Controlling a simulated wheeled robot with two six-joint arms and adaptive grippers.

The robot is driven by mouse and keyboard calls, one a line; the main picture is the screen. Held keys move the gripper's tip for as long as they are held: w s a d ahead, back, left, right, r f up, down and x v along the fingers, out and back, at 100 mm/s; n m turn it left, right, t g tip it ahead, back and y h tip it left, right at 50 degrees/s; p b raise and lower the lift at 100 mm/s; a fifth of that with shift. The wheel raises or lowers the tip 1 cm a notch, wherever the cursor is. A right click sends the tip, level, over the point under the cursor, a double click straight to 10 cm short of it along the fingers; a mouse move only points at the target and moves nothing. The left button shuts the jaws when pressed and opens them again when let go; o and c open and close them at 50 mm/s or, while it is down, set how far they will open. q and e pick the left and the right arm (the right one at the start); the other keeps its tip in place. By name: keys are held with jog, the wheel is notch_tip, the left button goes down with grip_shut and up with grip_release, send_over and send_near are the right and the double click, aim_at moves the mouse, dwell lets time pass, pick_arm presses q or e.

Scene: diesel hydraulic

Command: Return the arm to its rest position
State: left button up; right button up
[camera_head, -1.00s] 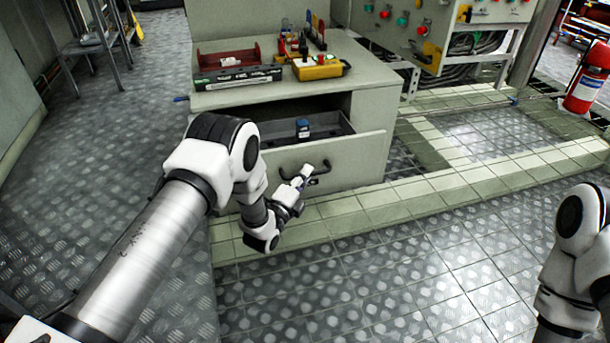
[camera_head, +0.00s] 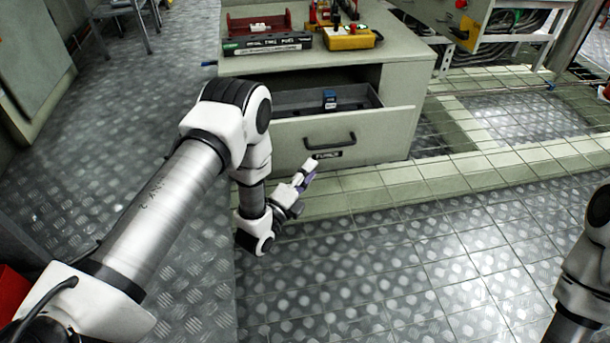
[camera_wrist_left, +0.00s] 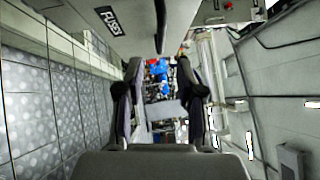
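My left gripper (camera_head: 308,172) hangs low in front of the grey cabinet, below and to the left of the black drawer handle (camera_head: 331,141), and looks apart from it. In the left wrist view its two dark fingers (camera_wrist_left: 158,90) are spread with nothing between them. The drawer (camera_head: 392,125) stands open with a small blue item (camera_head: 330,100) inside. The drawer's label, FUSES, shows in the left wrist view (camera_wrist_left: 108,20). My right arm shows at the right edge of the head view; its gripper is out of frame.
The cabinet top (camera_head: 385,52) carries a red tray (camera_head: 260,24), a black-and-green case (camera_head: 266,43) and a yellow box (camera_head: 348,38). A tiled ledge (camera_head: 480,180) runs along the floor to the right. The metal floor in front is clear.

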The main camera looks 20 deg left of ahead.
pick_arm(q)
jog(key=shift+v, duration=0.95)
